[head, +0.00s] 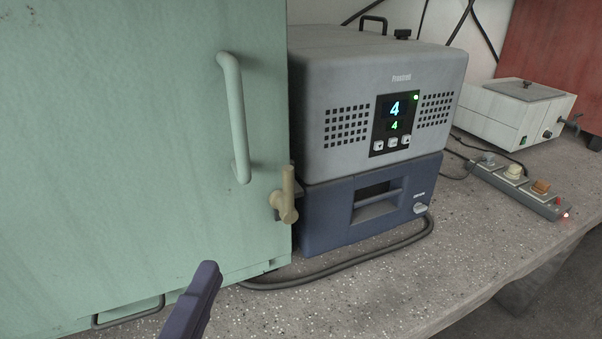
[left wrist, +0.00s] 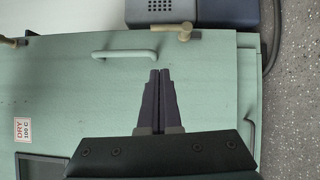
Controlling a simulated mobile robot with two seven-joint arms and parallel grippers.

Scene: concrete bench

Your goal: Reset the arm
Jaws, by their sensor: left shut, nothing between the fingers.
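My left gripper (left wrist: 158,78) shows in the left wrist view with its two dark fingers together, shut and empty. It is in front of the green door (left wrist: 215,85) of a cabinet, below the door's bar handle (left wrist: 124,54) in that picture. In the head view, part of the left gripper (head: 207,275) shows at the bottom, in front of the lower part of the green door (head: 120,130). The bar handle (head: 236,118) and a beige latch (head: 286,197) are at the door's right edge. My right gripper is not in view.
A grey and blue unit (head: 385,150) showing "4" stands right of the cabinet. A power strip (head: 515,186) and a white bath (head: 520,108) are farther right. A dark cable (head: 340,268) lies on the speckled bench (head: 390,290), whose front area is otherwise clear.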

